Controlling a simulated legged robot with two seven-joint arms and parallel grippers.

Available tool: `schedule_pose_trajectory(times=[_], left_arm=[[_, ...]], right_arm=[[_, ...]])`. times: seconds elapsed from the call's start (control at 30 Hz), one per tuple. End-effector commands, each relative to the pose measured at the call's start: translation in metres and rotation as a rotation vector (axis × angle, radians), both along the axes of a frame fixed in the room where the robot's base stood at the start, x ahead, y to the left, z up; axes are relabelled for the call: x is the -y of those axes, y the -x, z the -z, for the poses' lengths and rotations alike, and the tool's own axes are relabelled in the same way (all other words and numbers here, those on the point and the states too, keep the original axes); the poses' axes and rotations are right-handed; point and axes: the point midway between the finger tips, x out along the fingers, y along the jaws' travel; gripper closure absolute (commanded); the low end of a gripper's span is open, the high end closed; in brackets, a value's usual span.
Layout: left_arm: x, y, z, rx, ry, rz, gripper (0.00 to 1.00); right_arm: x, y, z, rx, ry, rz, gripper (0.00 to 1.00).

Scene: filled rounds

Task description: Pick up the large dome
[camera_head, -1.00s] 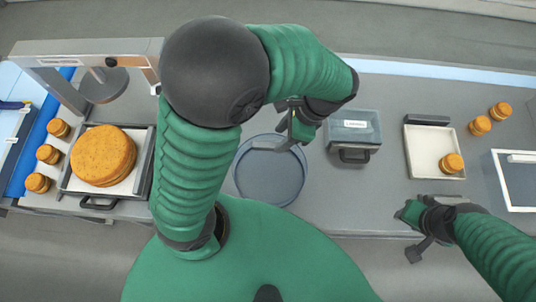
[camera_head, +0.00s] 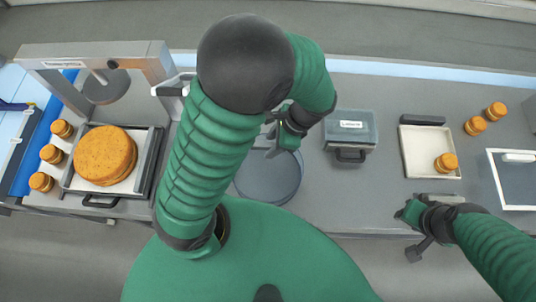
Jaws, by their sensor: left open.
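The large dome appears to be the round, blue-grey, see-through piece (camera_head: 268,182) on the middle of the table, just in front of my body. Its upper left part is hidden by my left arm and gripper. My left gripper (camera_head: 270,143) is open and empty over the dome's far edge. I cannot tell whether its fingers touch the dome. My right gripper (camera_head: 424,226) is at the table's front edge on the right, away from the dome. Its fingers look spread with nothing between them.
A large filled round (camera_head: 103,155) lies on a tray under a grey press frame (camera_head: 100,52) at left, with several small rounds (camera_head: 51,154) beside it. A lidded grey box (camera_head: 352,128) stands right of the dome. A white tray (camera_head: 415,165) holds one small round (camera_head: 446,162).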

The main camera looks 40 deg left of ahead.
Motion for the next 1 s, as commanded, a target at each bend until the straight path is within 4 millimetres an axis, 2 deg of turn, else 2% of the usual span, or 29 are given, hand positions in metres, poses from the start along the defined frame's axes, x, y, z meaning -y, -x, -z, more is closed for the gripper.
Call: schedule_pose_trajectory(times=[0.23, 0.57, 1.0], left_arm=[[-0.0026, -0.0005, 0.0009, -0.001, 0.002, -0.002, 0.58], [-0.0017, 0.0, 0.0007, 0.0, 0.0, -0.001, 1.0], [-0.0016, -0.0002, 0.0007, 0.0, 0.0, -0.001, 1.0]], right_arm=[[0.0001, 0.0, 0.0, 0.0, 0.0, 0.0, 0.64], [0.0, 0.0, 0.0, 0.0, 0.0, 0.0, 0.64], [0.0, 0.0, 0.0, 0.0, 0.0, 0.0, 0.64]])
